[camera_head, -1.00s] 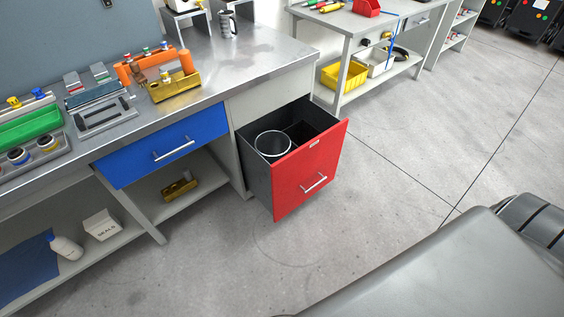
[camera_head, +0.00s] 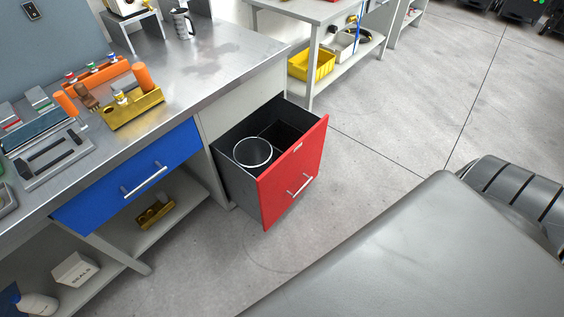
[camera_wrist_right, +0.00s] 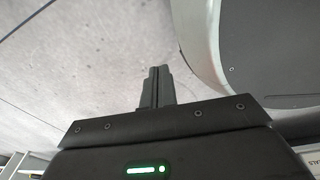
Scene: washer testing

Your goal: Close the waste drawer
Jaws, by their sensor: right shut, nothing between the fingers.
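The waste drawer (camera_head: 291,176) has a red front with a silver bar handle (camera_head: 299,185) and stands pulled out from under the workbench. Inside its grey box is a round bin with a pale rim (camera_head: 252,153) beside a dark compartment. No gripper shows in the head view; only a grey part of my own body fills the lower right. In the right wrist view my right gripper (camera_wrist_right: 157,70) is shut and empty, with its fingers together above the concrete floor. The drawer is not in that view. My left gripper is not in view.
A shut blue drawer (camera_head: 135,176) is left of the waste drawer. The metal workbench (camera_head: 213,68) above holds fixtures and tools. A second bench with a yellow bin (camera_head: 311,64) stands behind. The floor (camera_head: 375,150) in front of the red drawer is clear.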

